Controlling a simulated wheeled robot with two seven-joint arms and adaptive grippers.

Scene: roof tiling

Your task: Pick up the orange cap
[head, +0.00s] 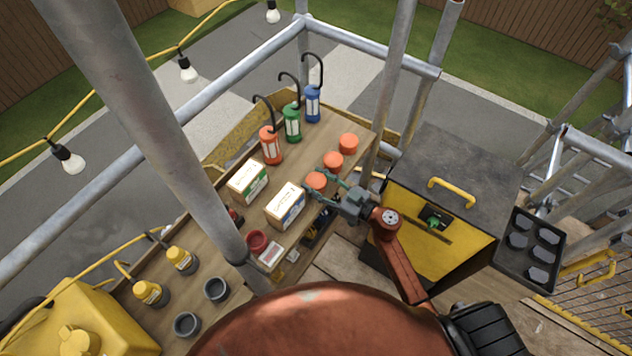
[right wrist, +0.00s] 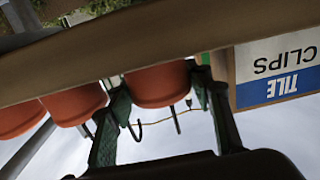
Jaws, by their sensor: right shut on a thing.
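Three orange caps stand in a row on the wooden bench: a far one (head: 348,142), a middle one (head: 333,160) and the nearest one (head: 316,180). My right gripper (head: 321,182) is at the nearest cap, with one finger on either side of it. In the right wrist view, which looks upside down, this cap (right wrist: 157,84) sits between the two green fingers, against the bench board, and the gripper is shut on it. Another cap (right wrist: 77,104) is close beside the left finger there. My left gripper is not in view.
A tile clips box (head: 286,205) stands close to the gripper, and its label shows in the wrist view (right wrist: 275,70). A grey pole (head: 390,80) rises near the caps. A black tray (head: 530,250) is at right.

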